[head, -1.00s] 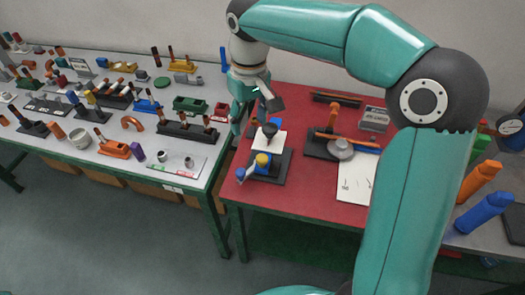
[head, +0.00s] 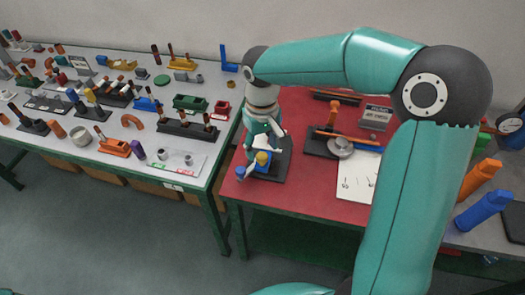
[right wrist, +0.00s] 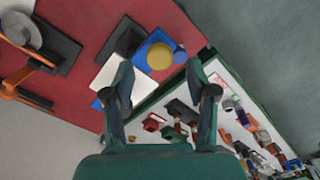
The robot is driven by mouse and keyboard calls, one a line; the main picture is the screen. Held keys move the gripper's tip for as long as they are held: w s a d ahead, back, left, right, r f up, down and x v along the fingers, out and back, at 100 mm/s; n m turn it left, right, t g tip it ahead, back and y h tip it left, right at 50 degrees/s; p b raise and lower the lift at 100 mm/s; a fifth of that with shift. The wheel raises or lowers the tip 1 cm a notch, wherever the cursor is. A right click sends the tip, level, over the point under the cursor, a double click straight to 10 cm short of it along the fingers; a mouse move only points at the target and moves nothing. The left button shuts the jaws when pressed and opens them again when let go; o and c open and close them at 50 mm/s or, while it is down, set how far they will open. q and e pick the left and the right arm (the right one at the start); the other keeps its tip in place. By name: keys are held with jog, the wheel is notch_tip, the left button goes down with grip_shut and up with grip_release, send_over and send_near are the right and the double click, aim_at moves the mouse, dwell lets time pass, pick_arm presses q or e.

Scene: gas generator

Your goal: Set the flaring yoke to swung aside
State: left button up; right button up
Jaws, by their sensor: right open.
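On the red table (head: 300,185) a small fixture has a dark base (head: 283,163), a blue part and a round yellow cap (head: 262,158). A blue-topped piece (head: 240,173) sits at its front left. I cannot tell which part is the flaring yoke. My right gripper (head: 262,146) is low over the fixture and hides its back part. In the right wrist view its two fingers (right wrist: 158,68) are apart, with the yellow cap (right wrist: 160,56) on the blue part between and beyond the tips. A white plate (right wrist: 107,77) lies left of them. Contact is unclear. My left gripper is out of view.
A second fixture with an orange post (head: 333,116) and grey disc (head: 340,147) stands to the right, beside a white sheet (head: 357,180) and a sign block (head: 375,118). The grey table (head: 60,95) at left is crowded.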

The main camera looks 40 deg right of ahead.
jog(key=shift+f, duration=1.5)
grip_shut()
